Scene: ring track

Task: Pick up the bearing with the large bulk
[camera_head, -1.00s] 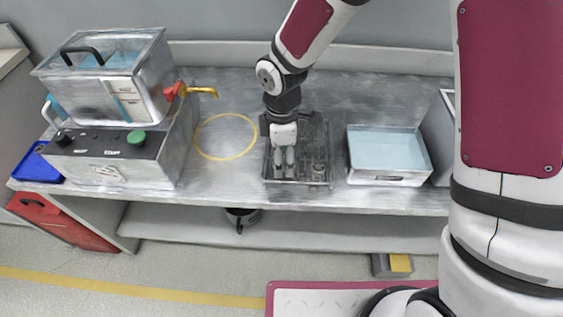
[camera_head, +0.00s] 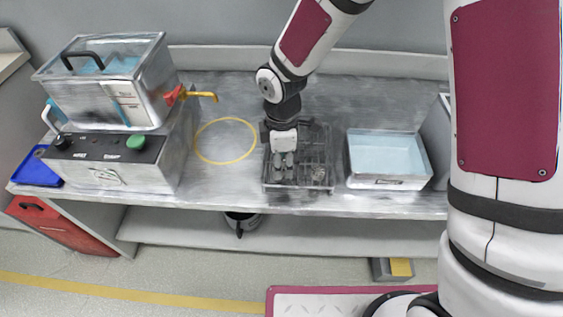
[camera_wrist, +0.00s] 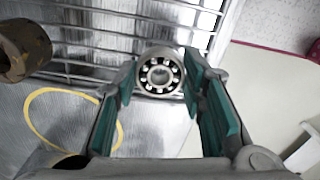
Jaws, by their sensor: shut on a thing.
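The bearing (camera_wrist: 160,75) is a shiny metal ring with dark gaps between its balls. In the wrist view it sits between the two teal-padded fingers of my gripper (camera_wrist: 160,78), which is shut on it. In the head view my gripper (camera_head: 284,160) points down into the wire basket (camera_head: 329,150). The bearing is not clearly visible there.
A brown mottled ring-like part (camera_wrist: 24,50) shows at the wrist view's left. A yellow circle (camera_head: 197,140) marks the bench left of the basket, beside a tank machine with a golden tap (camera_head: 203,92). A tray of bluish liquid (camera_head: 388,152) stands right.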

